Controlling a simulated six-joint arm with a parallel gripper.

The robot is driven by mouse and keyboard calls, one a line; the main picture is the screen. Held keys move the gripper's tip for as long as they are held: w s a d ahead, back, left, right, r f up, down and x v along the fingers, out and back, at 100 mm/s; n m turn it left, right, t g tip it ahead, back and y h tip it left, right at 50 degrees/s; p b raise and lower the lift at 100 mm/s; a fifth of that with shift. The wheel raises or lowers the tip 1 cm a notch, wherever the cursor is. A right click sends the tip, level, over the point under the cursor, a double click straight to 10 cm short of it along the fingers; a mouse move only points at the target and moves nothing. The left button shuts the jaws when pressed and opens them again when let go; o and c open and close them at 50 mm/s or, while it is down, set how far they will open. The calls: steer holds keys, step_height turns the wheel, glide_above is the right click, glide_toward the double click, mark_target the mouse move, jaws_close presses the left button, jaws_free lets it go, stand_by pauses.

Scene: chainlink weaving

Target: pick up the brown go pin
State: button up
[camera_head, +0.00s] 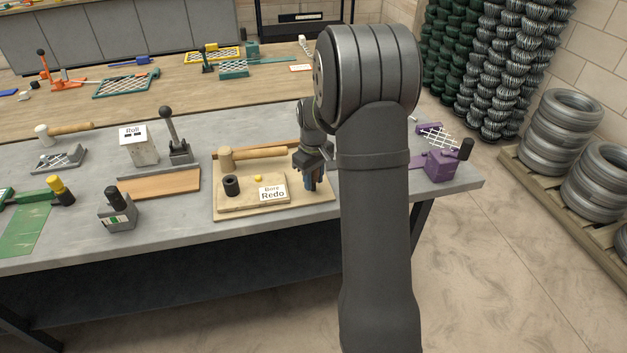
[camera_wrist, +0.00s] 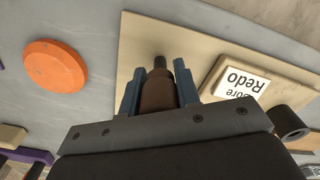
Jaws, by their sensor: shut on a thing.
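The brown go pin (camera_wrist: 158,92) stands between the two blue fingers of my gripper (camera_wrist: 157,76) in the wrist view. It has a wide brown body and a thinner dark tip that points at the beige board (camera_wrist: 137,42). My gripper is shut on the pin. In the head view my gripper (camera_head: 312,178) is at the right end of the board, right of the "Bore Redo" card (camera_head: 272,194), and the pin is not clearly visible there. I cannot tell whether the pin still touches the board.
On the board are a dark ring (camera_head: 231,186), a small yellow piece (camera_head: 258,178) and a wooden mallet (camera_head: 262,154). A purple device (camera_head: 440,165) stands to the right. An orange disc (camera_wrist: 55,66) lies beside the board in the wrist view. A lever press (camera_head: 178,145) stands left.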

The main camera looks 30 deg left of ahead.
steer(key=r, duration=0.4)
steer(key=shift+w+d+r, duration=0.1)
steer(key=shift+d+r, duration=0.2)
steer(key=shift+d, duration=0.1)
steer(key=w+d+r, duration=0.1)
steer(key=d+r, duration=0.5)
steer(key=d, duration=0.4)
steer(key=s+a+r+n, duration=0.1)
steer(key=s+a, duration=0.4)
steer(key=a, duration=0.4)
steer(key=s+a+r, duration=0.1)
steer(key=s+a, duration=0.4)
steer(key=a, duration=0.5)
steer(key=s+a+r+n, duration=0.1)
steer(key=s+a, duration=0.3)
steer(key=a, duration=0.6)
steer(key=shift+s+n, duration=0.3)
steer(key=shift+s, duration=0.1)
steer(key=shift+f, duration=0.1)
steer(key=shift+f, duration=2.8)
steer(key=shift+f, duration=0.1)
steer(key=shift+f, duration=1.7)
